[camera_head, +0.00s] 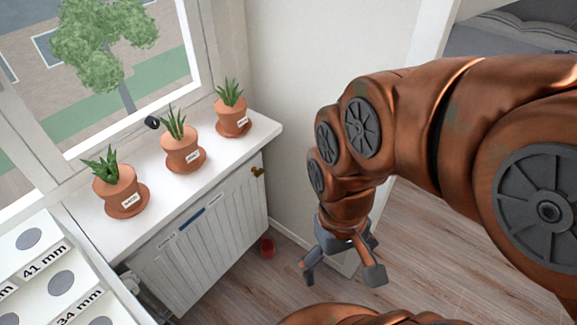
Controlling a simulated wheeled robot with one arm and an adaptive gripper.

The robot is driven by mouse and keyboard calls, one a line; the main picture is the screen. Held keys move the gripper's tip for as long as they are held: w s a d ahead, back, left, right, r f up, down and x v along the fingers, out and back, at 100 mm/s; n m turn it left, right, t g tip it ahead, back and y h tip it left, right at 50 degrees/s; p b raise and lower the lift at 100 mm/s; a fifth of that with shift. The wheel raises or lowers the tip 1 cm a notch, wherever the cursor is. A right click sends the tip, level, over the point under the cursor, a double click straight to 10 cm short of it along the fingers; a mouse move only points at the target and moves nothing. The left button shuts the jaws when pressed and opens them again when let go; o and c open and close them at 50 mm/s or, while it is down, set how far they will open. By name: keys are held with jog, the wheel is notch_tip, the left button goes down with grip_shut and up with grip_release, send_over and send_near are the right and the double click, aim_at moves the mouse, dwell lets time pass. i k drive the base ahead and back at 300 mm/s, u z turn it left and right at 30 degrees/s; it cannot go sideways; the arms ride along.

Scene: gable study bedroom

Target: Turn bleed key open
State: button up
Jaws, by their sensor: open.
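A small brass-coloured fitting (257,172), which looks like the bleed key, sits at the upper right end of the white radiator (200,240). It is too small to tell which way it is turned. My gripper (341,276) hangs from my copper-coloured arm, to the right of the radiator and lower in the picture than the fitting. Its grey fingers are spread apart and point down, with nothing between them. It is clear of the fitting and touches nothing that I can see.
A white windowsill (236,151) overhangs the radiator and bears three potted plants (183,150). A red cup-like object (266,247) is on the wooden floor (240,295) by the radiator's foot. A white tray with size labels (45,285) is at lower left. A wall stands behind my gripper.

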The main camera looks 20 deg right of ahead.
aim_at(257, 173)
jog(key=z, duration=0.05)
jog(key=k, duration=1.15)
jog(key=u, duration=0.5)
jog(key=i, duration=0.8)
jog(key=u, duration=0.15)
